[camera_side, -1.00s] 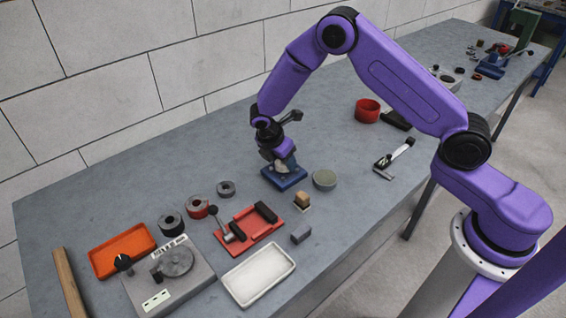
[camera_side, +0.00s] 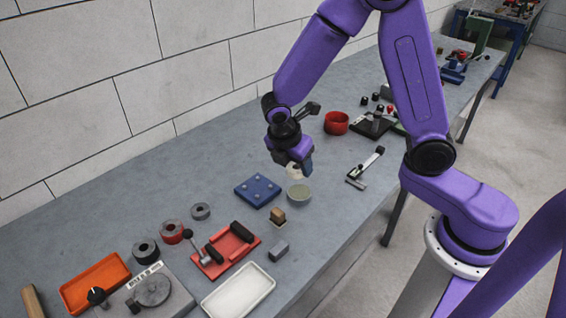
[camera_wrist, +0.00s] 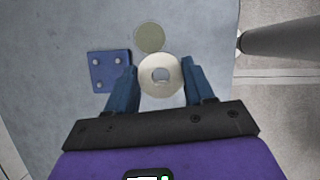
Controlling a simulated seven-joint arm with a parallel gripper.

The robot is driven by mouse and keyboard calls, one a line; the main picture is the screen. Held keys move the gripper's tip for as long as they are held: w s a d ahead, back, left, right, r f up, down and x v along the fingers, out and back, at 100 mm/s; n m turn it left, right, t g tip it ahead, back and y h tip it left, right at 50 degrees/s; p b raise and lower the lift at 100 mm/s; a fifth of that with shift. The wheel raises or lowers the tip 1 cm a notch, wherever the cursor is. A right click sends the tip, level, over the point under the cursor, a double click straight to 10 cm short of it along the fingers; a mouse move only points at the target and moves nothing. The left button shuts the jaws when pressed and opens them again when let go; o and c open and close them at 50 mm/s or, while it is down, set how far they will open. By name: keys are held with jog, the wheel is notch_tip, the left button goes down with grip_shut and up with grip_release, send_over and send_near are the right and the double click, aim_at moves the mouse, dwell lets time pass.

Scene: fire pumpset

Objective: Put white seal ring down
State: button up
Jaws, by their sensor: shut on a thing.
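The white seal ring (camera_wrist: 175,78) is held between the two blue fingers of my gripper (camera_wrist: 158,70) in the wrist view, its centre hole facing the camera. In the side view the ring (camera_side: 293,172) shows pale under my gripper (camera_side: 294,163), partly hidden by the fingers. My gripper is shut on the ring and appears to hold it above the bench, near a grey-green round disc (camera_side: 299,193). The blue plate with corner studs (camera_side: 258,190) lies just left of the ring and is empty. It also shows in the wrist view (camera_wrist: 109,70).
A wooden-topped block (camera_side: 278,216) and a small grey block (camera_side: 279,250) stand nearer the front. A red tray (camera_side: 230,252), white tray (camera_side: 238,292) and several rings lie left. A red cup (camera_side: 336,123) and a black-handled clamp (camera_side: 366,165) are at the right.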

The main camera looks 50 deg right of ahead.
jog(key=shift+s+d+r, duration=0.1)
jog(key=shift+s+r, duration=0.1)
jog(key=shift+s, duration=0.2)
jog(key=shift+s+a+m, duration=0.25)
jog(key=shift+s+m, duration=0.05)
jog(key=shift+s, duration=0.05)
jog(key=s+a+f+m+g+y, duration=0.1)
jog(key=s+a+m+g+y, duration=0.45)
jog(key=s+a+m, duration=1.35)
jog(key=m, duration=0.3)
send_over(242, 301)
jog(key=w, duration=0.1)
jog(key=shift+t, duration=0.35)
jog(key=f, duration=1)
jog(key=shift+w+d, duration=0.15)
jog(key=shift+d, duration=0.1)
jog(key=shift+a+f, duration=0.15)
jog(key=shift+f, duration=1.5)
jog(key=shift+f, duration=0.1)
